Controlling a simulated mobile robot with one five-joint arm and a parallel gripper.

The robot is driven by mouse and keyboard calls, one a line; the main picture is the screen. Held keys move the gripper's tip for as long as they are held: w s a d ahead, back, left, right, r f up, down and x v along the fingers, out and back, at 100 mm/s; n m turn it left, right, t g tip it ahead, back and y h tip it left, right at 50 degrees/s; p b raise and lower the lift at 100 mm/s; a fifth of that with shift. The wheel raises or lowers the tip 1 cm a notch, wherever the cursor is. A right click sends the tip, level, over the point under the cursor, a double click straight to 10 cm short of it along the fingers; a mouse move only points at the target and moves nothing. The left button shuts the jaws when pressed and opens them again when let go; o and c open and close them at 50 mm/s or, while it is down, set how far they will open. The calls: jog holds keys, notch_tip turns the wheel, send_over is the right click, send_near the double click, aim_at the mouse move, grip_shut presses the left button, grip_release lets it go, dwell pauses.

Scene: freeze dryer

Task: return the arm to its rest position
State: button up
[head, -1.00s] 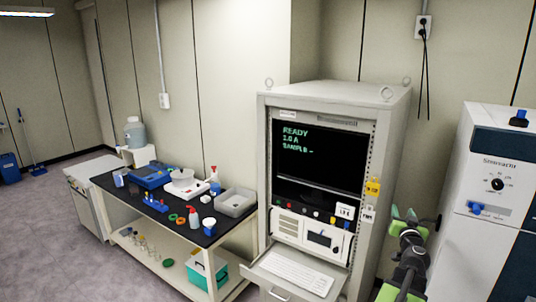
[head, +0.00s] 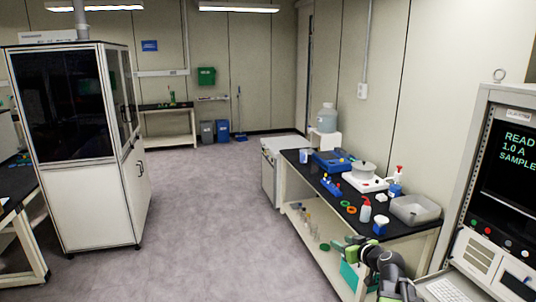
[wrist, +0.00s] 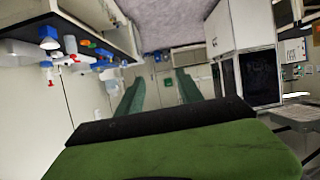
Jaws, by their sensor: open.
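My gripper (head: 352,243) shows at the lower right of the head view, its green fingers in front of the lower part of the black-topped bench (head: 292,157). In the wrist view its two green fingers (wrist: 158,92) stand apart with nothing between them, so it is open and empty. My dark arm links show just behind it in the head view, and the rest of the arm is cut off by the bottom edge. The wrist view is tilted, with the bench items at its upper left.
The bench carries a blue case (head: 331,163), a grey tub (head: 415,209) and a red-capped bottle (head: 365,210). The console rack (head: 478,150) with keyboard (head: 446,290) stands close at right. A glazed cabinet (head: 95,195) stands at left. The grey floor (head: 205,225) between is clear.

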jog(key=s+a+f+n+g+b, duration=0.1)
jog(key=s+a+f+g, duration=0.1)
jog(key=a+f, duration=0.35)
jog(key=s+a+f+n+g+y+b, duration=0.1)
jog(key=s+a+f+g, duration=0.2)
jog(key=a, duration=0.6)
jog(key=s+a+f+n+g+b, duration=0.1)
jog(key=s+a+f+g, duration=0.1)
jog(key=a+f, duration=0.45)
jog(key=s+d+f+m+g+h, duration=0.1)
jog(key=s+d+m+g+h, duration=0.1)
jog(key=s, duration=0.4)
jog(key=s+d+f+m+g+h, duration=0.2)
jog(key=s+d+m+g, duration=0.2)
jog(key=s, duration=0.2)
jog(key=shift+s, duration=0.25)
jog(key=shift+d+f, duration=0.1)
jog(key=shift+d, duration=0.05)
jog(key=shift+c, duration=0.7)
jog(key=shift+d, duration=0.1)
